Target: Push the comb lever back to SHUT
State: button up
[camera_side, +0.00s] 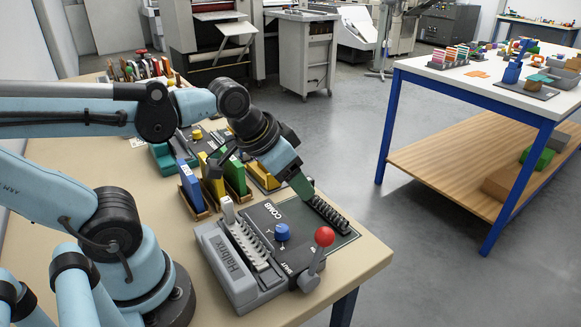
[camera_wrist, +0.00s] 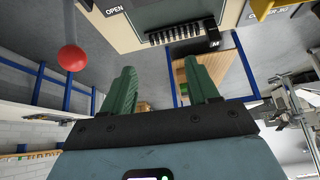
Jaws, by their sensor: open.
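The grey comb machine (camera_side: 238,264) stands at the table's front corner, with "COMB" and "SHUT" printed on its dark plate. Its comb lever (camera_side: 315,262) has a red ball (camera_side: 325,236) and stands tilted up and to the right at the plate's front side. In the wrist view the red ball (camera_wrist: 72,57) is at the upper left, near an "OPEN" label. My gripper (camera_side: 306,190) is above the plate's far end, apart from the lever. In the wrist view its green fingers (camera_wrist: 162,85) are spread with nothing between them.
A black comb strip (camera_side: 328,215) lies on the plate beneath my fingers, and a blue knob (camera_side: 282,232) stands beside the lever. Blue, yellow and green upright pieces (camera_side: 235,176) are behind the machine. The table's edge is close on the right. A white-topped bench (camera_side: 490,85) stands apart.

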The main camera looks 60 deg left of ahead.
jog(key=shift+s+a+f+n+t, duration=0.1)
jog(key=shift+a+f+n+t, duration=0.3)
jog(key=shift+a, duration=0.2)
jog(key=shift+c, duration=0.4)
jog(key=shift+c, duration=1.2)
jog(key=shift+w+d+r+m, duration=0.15)
jog(key=shift+w+r+m, duration=0.1)
jog(key=shift+r+m, duration=0.1)
jog(key=shift+c, duration=1.3)
jog(key=w+d+r+m+g, duration=0.2)
jog(key=w+r+m+g, duration=0.1)
jog(key=w+d+r+m+g, duration=0.1)
jog(key=m, duration=0.1)
jog(key=shift+w+d+r+g, duration=0.15)
jog(key=shift+w+r+g, duration=0.15)
jog(key=shift+g, duration=0.1)
grip_shut()
jog(key=w+d+r+m+g, duration=0.1)
jog(key=w+d+m+g, duration=0.55)
jog(key=m, duration=0.35)
jog(key=s+f, duration=0.8)
jog(key=shift+s+d+f, duration=0.15)
jog(key=shift+d+f, duration=0.1)
jog(key=shift+d, duration=0.1)
